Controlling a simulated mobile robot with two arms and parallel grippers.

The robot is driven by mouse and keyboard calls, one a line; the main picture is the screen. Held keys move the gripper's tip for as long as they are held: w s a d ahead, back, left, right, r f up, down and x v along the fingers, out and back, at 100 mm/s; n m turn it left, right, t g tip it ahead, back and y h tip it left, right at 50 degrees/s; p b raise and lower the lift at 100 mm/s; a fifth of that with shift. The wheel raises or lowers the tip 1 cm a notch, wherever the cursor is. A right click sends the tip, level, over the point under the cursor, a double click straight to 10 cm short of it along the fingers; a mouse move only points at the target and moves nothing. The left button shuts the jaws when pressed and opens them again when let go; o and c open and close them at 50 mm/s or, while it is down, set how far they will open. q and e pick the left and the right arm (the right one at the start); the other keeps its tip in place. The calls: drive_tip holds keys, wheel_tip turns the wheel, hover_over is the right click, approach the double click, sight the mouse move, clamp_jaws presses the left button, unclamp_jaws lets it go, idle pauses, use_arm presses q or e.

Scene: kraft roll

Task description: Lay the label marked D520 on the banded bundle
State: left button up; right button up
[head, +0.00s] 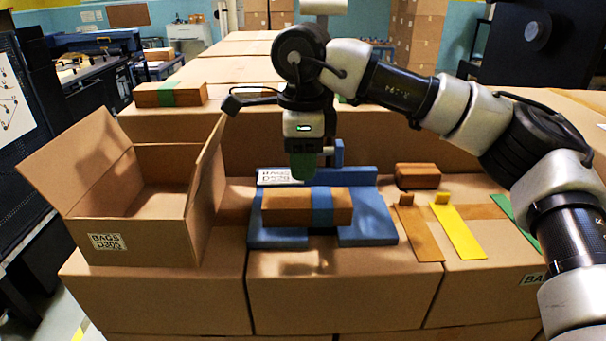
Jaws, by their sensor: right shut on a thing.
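The label marked D520 (279,177) is a white card with black print, seen just behind the banded bundle. The banded bundle (285,207) is a brown block with a blue band around it, right of its middle. It lies on a blue fixture (367,222). My right gripper (303,178) points down behind the bundle, its green fingers shut on the label at the label's right part. The fingers cover that part. I cannot tell the exact height of the label above the fixture. My left gripper is not in view.
At the right lie a brown block (418,176), a brown strip (418,232), a yellow strip (459,232) and a green strip (513,216). A green-banded bundle (148,96) lies behind the carton.

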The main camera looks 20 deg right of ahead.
sight(303, 198)
wheel_tip(303, 198, down, 3)
drive_tip(key=shift+d+f+p, duration=0.1)
drive_tip(key=shift+f+p, duration=0.1)
drive_tip(key=shift+p, duration=0.4)
drive_tip(key=shift+f, duration=0.2)
drive_tip(key=shift+f+b, duration=0.25)
drive_tip(key=shift+b, duration=0.05)
drive_tip(key=o, duration=0.9)
drive_tip(key=shift+r, duration=0.1)
